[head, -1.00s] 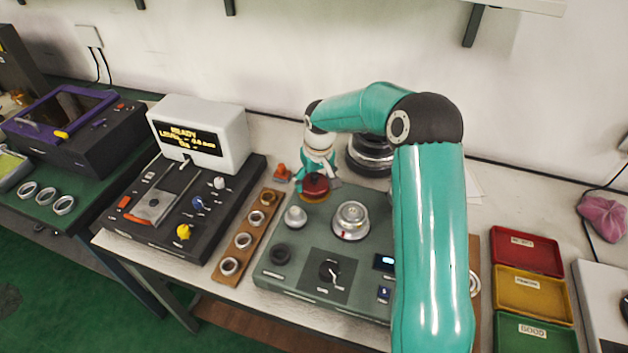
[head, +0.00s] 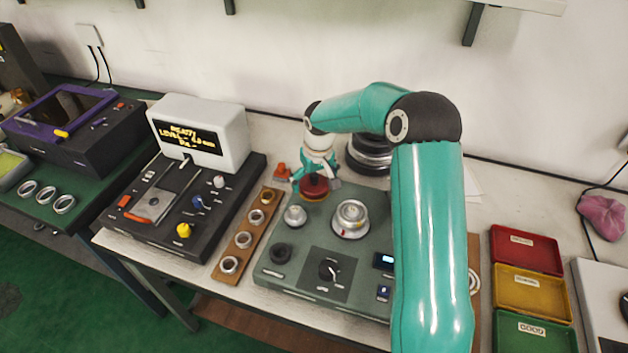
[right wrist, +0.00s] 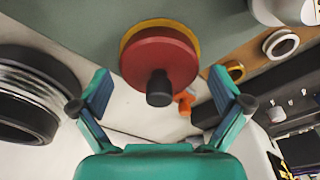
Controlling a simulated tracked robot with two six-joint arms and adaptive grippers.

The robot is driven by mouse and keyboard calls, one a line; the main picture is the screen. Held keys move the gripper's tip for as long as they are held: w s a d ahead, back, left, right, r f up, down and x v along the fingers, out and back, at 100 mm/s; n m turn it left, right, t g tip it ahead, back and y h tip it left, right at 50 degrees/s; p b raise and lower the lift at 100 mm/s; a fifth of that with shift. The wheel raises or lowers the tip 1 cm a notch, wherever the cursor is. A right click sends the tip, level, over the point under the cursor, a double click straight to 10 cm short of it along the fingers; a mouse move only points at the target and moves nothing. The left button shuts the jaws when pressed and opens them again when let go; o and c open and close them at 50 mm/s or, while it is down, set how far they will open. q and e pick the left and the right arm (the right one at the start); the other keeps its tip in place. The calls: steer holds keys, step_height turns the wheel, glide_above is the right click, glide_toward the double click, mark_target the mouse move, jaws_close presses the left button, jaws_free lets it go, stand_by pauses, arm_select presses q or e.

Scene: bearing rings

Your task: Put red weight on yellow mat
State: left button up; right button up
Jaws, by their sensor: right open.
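The red weight (head: 314,186) is a red disc with a dark knob on top. It rests on the yellow mat (head: 312,198), a round pad at the back left corner of the grey-green machine. In the right wrist view the red weight (right wrist: 160,62) covers most of the yellow mat (right wrist: 190,34), whose rim shows along the far side. My right gripper (head: 316,180) is just above the weight. In the right wrist view its fingers (right wrist: 162,96) are spread wide on either side of the knob, apart from it. My left gripper is not in view.
The grey-green machine (head: 300,281) carries a silver knob and a silver round platform close by. A dark stacked cylinder (head: 368,156) stands behind to the right. A wooden strip with rings (head: 236,255) and an orange object (head: 282,172) lie to the left. Coloured trays (head: 530,290) sit at right.

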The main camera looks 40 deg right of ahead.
mark_target(317, 188)
step_height(317, 188, up, 12)
steer(key=s+b, duration=0.1)
steer(key=shift+s+a, duration=0.3)
steer(key=shift+s, duration=0.05)
stand_by(0.4)
